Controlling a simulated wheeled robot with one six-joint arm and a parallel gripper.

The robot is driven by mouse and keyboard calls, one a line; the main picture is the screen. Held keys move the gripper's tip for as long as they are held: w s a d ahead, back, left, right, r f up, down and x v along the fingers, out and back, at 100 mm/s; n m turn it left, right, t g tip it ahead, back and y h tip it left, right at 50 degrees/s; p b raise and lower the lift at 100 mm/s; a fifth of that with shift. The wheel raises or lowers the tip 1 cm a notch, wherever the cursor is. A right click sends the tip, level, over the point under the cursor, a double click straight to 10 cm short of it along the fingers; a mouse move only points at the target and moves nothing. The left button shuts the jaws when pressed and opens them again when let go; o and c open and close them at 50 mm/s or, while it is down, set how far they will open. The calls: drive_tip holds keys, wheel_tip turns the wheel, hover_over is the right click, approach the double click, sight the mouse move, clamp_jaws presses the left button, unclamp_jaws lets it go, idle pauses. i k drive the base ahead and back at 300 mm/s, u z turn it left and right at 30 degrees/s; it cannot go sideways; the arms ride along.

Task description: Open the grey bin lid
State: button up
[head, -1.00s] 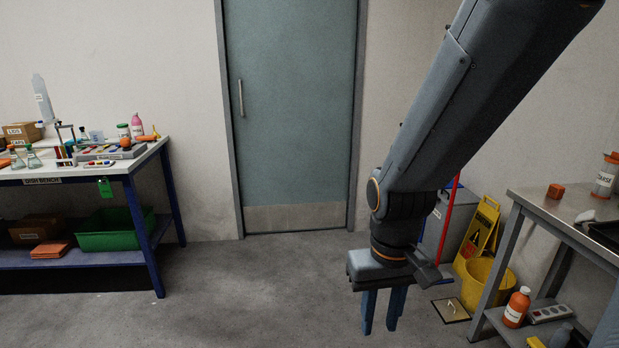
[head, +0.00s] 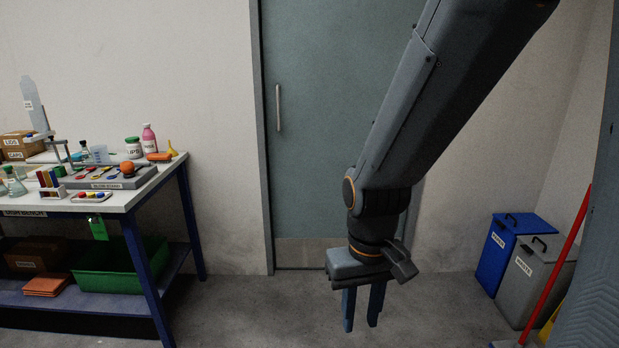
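The grey bin (head: 527,287) stands on the floor at the right, against the wall. Its lid (head: 545,252) is shut, with a dark handle on top and a white label on the front. My gripper (head: 361,317) hangs pointing down in the middle of the head view, left of the grey bin and well apart from it. Its two blue fingers are spread with a gap between them, and nothing is held.
A blue bin (head: 495,262) stands directly left of the grey bin. A red pole (head: 560,265) leans in front of the grey bin's right side. A laden bench (head: 125,196) stands at the left. A closed door (head: 335,130) is behind my arm. The middle floor looks clear.

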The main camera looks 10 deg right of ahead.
sight(548, 249)
drive_tip(key=z, duration=0.15)
drive_tip(key=i, duration=0.7)
drive_tip(key=z, duration=1.15)
drive_tip(key=i, duration=0.7)
drive_tip(key=z, duration=0.85)
drive_tip(key=i, duration=1.45)
drive_tip(key=z, duration=0.15)
